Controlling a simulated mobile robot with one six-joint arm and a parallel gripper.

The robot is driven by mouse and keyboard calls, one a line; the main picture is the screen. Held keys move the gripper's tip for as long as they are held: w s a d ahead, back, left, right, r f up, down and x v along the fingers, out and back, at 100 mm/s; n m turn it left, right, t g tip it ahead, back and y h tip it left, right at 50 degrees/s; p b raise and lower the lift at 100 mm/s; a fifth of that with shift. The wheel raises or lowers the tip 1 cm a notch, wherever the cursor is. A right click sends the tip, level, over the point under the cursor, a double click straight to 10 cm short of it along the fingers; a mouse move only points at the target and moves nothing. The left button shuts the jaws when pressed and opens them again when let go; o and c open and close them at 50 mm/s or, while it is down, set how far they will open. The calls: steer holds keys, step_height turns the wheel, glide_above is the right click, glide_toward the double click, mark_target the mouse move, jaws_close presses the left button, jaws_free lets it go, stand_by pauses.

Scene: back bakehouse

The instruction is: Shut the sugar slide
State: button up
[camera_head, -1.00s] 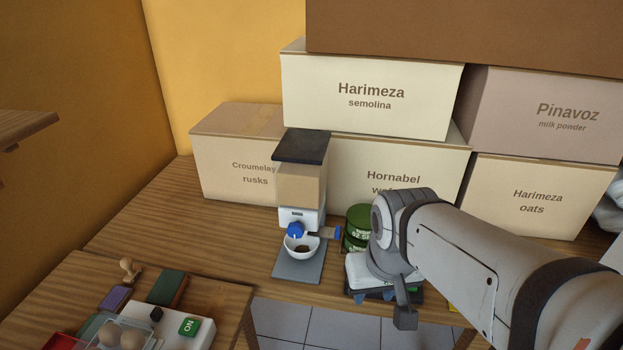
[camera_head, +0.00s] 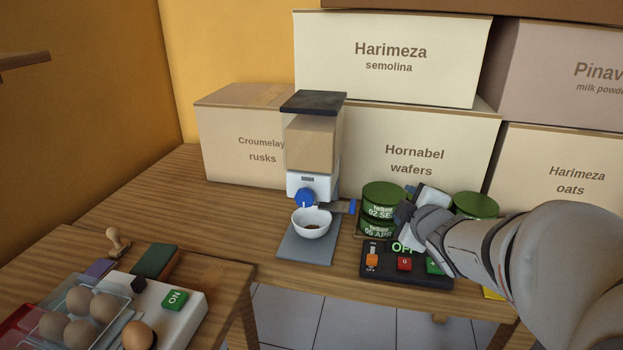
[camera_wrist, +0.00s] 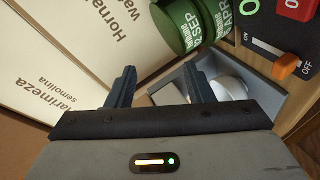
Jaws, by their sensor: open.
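The dispenser (camera_head: 314,145) has a clear hopper of pale tan contents, a dark lid and a blue round knob (camera_head: 305,197). The slide (camera_head: 340,206), a dark bar with a blue end, sticks out from its right side. A white bowl (camera_head: 311,224) with a little brown matter stands below on a grey base (camera_head: 298,250). My gripper (camera_head: 405,213) is right of the slide, apart from it, by the green tins. In the wrist view my gripper (camera_wrist: 160,86) is open, with nothing between its fingers. I cannot make out the slide in that view.
Green tins (camera_head: 383,197) and a black switch box (camera_head: 385,265) with an orange switch stand right of the dispenser. Cartons (camera_head: 415,170) line the back. Eggs (camera_head: 80,300) and a stamp (camera_head: 117,241) are on the front-left table. Bare bench lies left of the dispenser.

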mark_target(348, 204)
steer(key=a+f+n+y+b, duration=0.1)
steer(key=f+n+y+b, duration=0.1)
steer(key=n, duration=0.1)
steer(key=a+f+n+t+y+b, duration=0.1)
steer(key=n+y+b, duration=0.1)
steer(key=n, duration=0.1)
steer(key=a+f+n+t+y+b, duration=0.1)
steer(key=f+n+y+b, duration=0.1)
steer(key=n+y, duration=0.1)
steer(key=shift+w+a+f, duration=0.15)
steer(key=shift+a+f, duration=0.05)
steer(key=shift+f, duration=0.15)
steer(key=shift+s+a+f+n+y+b, duration=0.15)
steer(key=shift+a+n+y+b, duration=0.1)
steer(key=shift+n+y, duration=0.15)
steer(key=shift+s+a+r+n+y+b, duration=0.1)
steer(key=shift+s+a+n+y+b, duration=0.1)
steer(key=shift+n+y, duration=0.2)
steer(key=shift+w+a, duration=0.15)
steer(key=shift+w, duration=0.1)
steer(key=b+x, duration=0.1)
steer(key=x, duration=1)
steer(key=shift+w+a+b, duration=0.1)
steer(key=shift+w+b, duration=0.1)
steer(key=shift+b, duration=0.1)
jaws_close()
steer(key=shift+f, duration=0.1)
